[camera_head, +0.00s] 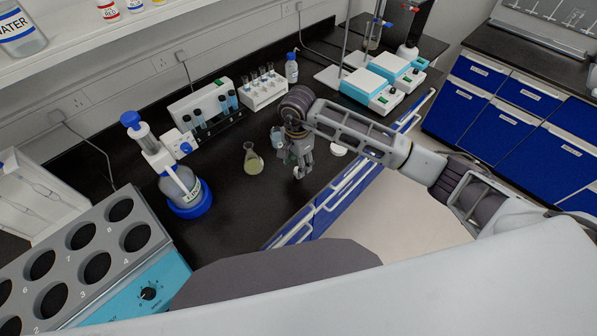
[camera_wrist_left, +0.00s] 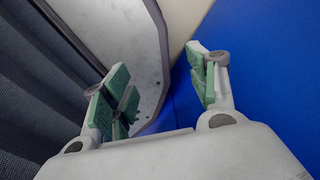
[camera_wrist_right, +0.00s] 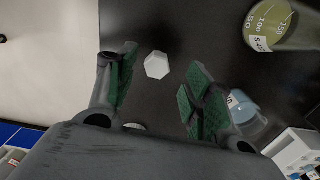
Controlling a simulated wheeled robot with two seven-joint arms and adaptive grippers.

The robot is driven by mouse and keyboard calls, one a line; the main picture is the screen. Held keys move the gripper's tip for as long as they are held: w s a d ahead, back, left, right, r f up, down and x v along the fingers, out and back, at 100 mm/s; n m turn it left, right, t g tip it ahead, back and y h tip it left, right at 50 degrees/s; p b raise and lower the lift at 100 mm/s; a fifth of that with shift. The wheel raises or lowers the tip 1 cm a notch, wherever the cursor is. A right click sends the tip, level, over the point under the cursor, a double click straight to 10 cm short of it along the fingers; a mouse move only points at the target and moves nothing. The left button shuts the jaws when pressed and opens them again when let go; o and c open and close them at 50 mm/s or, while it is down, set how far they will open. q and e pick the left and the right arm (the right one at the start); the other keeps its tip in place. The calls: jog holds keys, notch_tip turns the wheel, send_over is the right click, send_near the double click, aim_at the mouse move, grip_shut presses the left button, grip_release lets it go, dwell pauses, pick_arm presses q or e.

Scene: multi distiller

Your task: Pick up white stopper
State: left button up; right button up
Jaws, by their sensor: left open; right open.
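The white stopper (camera_wrist_right: 157,65) lies on the black bench top in the right wrist view, a small faceted white piece beyond and between the fingertips. My right gripper (camera_wrist_right: 158,95) is open and empty above the bench, with the stopper apart from its green pads. In the head view my right gripper (camera_head: 298,172) points down at the bench near its front edge; I cannot make out the stopper there. My left gripper (camera_wrist_left: 160,85) is open and empty in the left wrist view, near a blue surface, and is not seen in the head view.
A conical flask with yellowish liquid (camera_head: 253,161) stands left of my right gripper. A white round piece (camera_head: 338,150) lies to the right. A dispenser bottle (camera_head: 180,187) and tube racks stand further left and behind.

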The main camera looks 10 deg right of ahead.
jog(key=shift+s+d+f+p, duration=0.15)
jog(key=shift+f+p, duration=0.4)
jog(key=shift+f, duration=1.65)
jog(key=shift+c, duration=0.2)
jog(key=c, duration=0.7)
